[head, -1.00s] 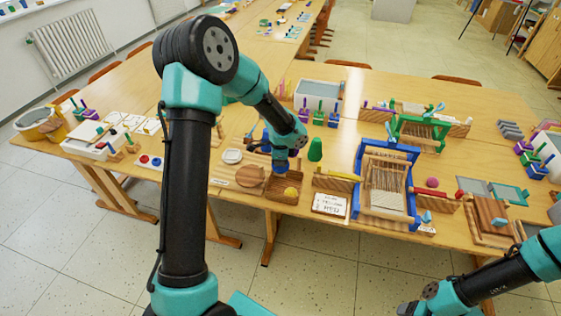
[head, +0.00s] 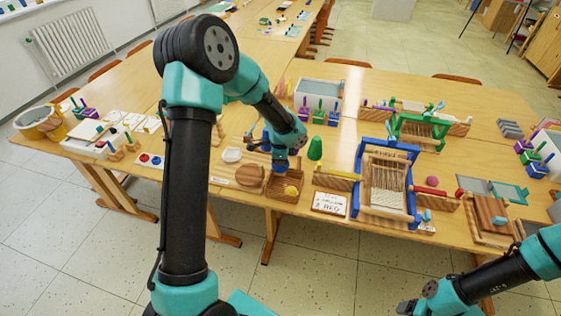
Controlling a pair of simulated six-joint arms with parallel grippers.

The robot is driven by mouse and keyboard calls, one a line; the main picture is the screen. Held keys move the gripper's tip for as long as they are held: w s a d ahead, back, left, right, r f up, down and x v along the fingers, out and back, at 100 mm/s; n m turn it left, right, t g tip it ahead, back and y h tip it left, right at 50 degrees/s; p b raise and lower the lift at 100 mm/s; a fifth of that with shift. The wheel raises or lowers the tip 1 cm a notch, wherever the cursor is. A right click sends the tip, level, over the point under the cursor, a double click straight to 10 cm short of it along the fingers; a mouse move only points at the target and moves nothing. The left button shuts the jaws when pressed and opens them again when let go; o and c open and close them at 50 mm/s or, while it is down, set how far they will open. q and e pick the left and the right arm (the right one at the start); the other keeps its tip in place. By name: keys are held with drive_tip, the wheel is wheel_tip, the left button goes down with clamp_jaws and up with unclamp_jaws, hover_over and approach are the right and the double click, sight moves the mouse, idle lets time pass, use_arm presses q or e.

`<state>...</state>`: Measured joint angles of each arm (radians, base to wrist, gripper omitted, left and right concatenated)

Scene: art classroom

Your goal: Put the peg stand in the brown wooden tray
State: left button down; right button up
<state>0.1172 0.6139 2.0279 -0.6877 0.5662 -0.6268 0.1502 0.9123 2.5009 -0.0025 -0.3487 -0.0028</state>
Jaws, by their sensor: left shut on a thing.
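The brown wooden tray (head: 273,196) lies near the front edge of the table, left of the blue loom, with a yellow ball (head: 291,190) in it. My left gripper (head: 280,167) points down over the back part of this tray. It is shut on a small blue thing, which looks like the peg stand (head: 279,164); the fingers and wrist hide most of it, and I cannot tell whether it touches the tray floor. My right gripper (head: 406,308) is low at the bottom edge, in front of the table, and its fingers are not clear.
A blue loom (head: 411,192) and a white card (head: 329,204) stand right of the tray. A green cone (head: 315,149) is close behind. Purple, green and blue peg stands (head: 319,117) stand by a grey bin (head: 318,94). A round wooden piece (head: 249,175) lies left.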

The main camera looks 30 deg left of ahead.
sight(281, 172)
use_arm(q)
drive_tip(key=shift+f, duration=2.9)
idle(1.8)
drive_tip(key=c, duration=0.9)
unclamp_jaws()
drive_tip(key=shift+c, duration=0.2)
drive_tip(key=shift+r, duration=0.1)
wheel_tip(281, 172, up, 17)
drive_tip(key=shift+r, duration=0.1)
idle(0.8)
